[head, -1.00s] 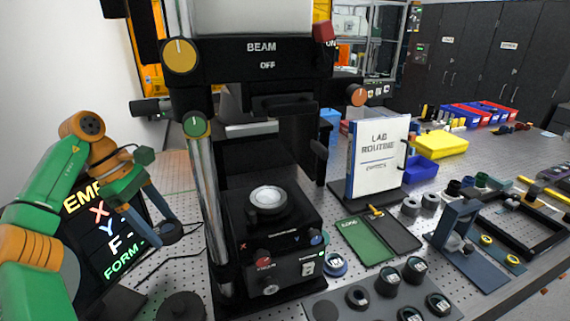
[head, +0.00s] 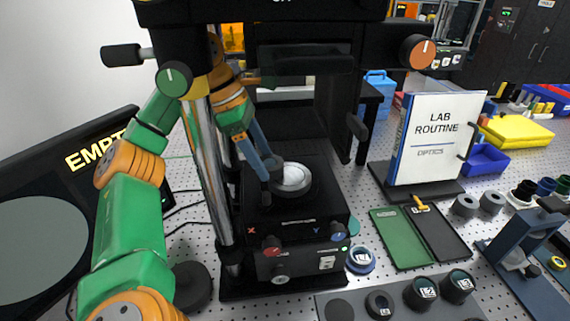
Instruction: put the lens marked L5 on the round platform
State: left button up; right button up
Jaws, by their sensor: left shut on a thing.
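My left gripper (head: 268,168) reaches in behind the chrome column, with its fingertips at the left edge of the round platform (head: 293,178). It is shut on a dark round piece, apparently a lens, mostly hidden by the fingers; its marking cannot be read. The platform is a pale disc with a grey ring on the black stage. Whether the held piece touches it I cannot tell. A blue-rimmed lens (head: 361,260) lies at the instrument's front right, label unclear. My right gripper is not in view.
The chrome column (head: 213,190) stands close beside my left arm. An overhead housing (head: 308,62) hangs above the stage. A lens tray (head: 345,309) at the front holds several labelled lenses.

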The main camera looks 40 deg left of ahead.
aim_at(283, 164)
pick_arm(q)
jog(key=d, duration=0.1)
jog(key=w+d+p, duration=0.1)
jog(key=w+d, duration=0.1)
jog(key=shift+d+r+p, duration=0.2)
jog(key=shift+r+p, duration=0.1)
jog(key=shift+r, duration=0.1)
jog(key=shift+f, duration=0.3)
jog(key=shift+w+f, duration=0.15)
jog(key=shift+f, duration=0.2)
jog(key=o, duration=1.1)
jog(key=shift+a, duration=0.1)
jog(key=shift+c, duration=0.2)
jog(key=o, duration=0.3)
jog(key=shift+o, duration=0.2)
